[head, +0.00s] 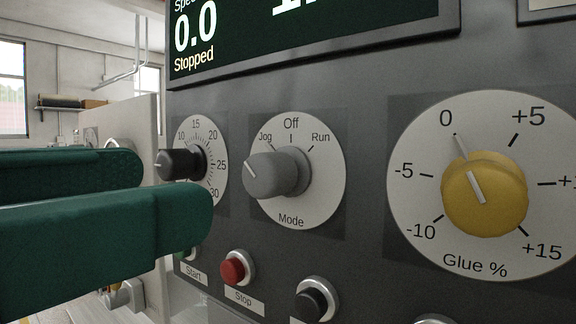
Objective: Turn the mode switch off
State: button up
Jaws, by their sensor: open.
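The mode switch is a grey round knob (276,172) on a white dial (325,185) marked Jog, Off and Run, in the middle of the head view. The white line on its face tilts up and left, toward the Jog side rather than straight up at Off. My gripper (175,190) shows as two dark green fingers entering from the left. They are apart, with nothing seen between them. The nearer fingertip ends left of the mode knob, with a gap in the picture. The fingers cover part of the black speed dial's lower left.
A black knob (178,165) with a numbered dial is left of the mode switch. A large yellow Glue % knob (485,195) is at right. Below are a red Stop button (233,270) and a black button (312,304). A display (310,35) reading Stopped is above.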

aim_at(257, 174)
jog(key=p+x, duration=0.3)
jog(key=x, duration=0.7)
jog(key=shift+w+d, duration=0.25)
jog(key=shift+d, duration=0.05)
jog(key=c, duration=1)
